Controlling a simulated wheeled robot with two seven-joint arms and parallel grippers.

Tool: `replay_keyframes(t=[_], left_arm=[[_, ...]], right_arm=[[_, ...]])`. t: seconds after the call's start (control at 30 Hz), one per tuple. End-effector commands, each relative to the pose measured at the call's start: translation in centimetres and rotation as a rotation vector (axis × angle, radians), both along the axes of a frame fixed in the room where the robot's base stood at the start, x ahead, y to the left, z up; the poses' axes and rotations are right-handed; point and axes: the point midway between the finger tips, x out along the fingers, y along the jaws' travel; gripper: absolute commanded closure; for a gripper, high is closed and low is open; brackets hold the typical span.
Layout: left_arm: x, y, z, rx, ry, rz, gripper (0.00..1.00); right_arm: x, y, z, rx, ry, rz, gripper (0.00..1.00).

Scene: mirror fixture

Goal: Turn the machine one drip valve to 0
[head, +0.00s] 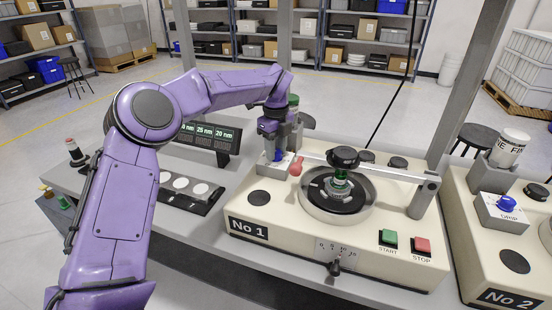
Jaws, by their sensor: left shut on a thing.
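Machine one (330,237), a cream housing labelled No 1, stands on the grey bench right of the picture's middle. Its drip valve is a small white-fronted box (279,168) at the machine's back left, with a blue knob (277,156) partly showing. My left gripper (272,146) comes down from above and is shut on the blue knob. The fingers and wrist hide most of the knob and any scale marks, so its setting cannot be read. My right gripper is not in view.
Right of the valve are a red ball-ended lever (296,168) and a round pan (359,208) under a swing arm (387,174). Machine two (480,262) stands at the right with its own blue drip knob (507,202). A display (207,135) stands behind left.

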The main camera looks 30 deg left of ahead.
Motion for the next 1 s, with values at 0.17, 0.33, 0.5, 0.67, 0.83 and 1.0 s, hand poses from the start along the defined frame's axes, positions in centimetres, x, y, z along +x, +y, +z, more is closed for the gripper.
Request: replay_keyframes(t=[0.17, 0.33, 0.5, 0.67, 0.83, 1.0], left_arm=[[0.1, 0.0, -0.5, 0.0, -0.005, 0.167, 0.95], [0.1, 0.0, -0.5, 0.0, -0.005, 0.323, 0.95], [0.1, 0.0, -0.4, 0.0, -0.005, 0.461, 0.95], [0.0, 0.1, -0.3, 0.0, -0.004, 0.566, 0.95], [0.0, 0.0, -0.1, 0.0, -0.004, 0.642, 0.95], [0.0, 0.0, 0.0, -0.001, -0.003, 0.686, 0.95]], right_arm=[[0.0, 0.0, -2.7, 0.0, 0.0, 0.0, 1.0], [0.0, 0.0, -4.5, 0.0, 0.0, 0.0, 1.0], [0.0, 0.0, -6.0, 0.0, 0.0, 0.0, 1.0], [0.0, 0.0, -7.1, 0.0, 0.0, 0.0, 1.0], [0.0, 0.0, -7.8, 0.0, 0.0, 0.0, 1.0], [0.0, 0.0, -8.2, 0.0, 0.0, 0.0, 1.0]])
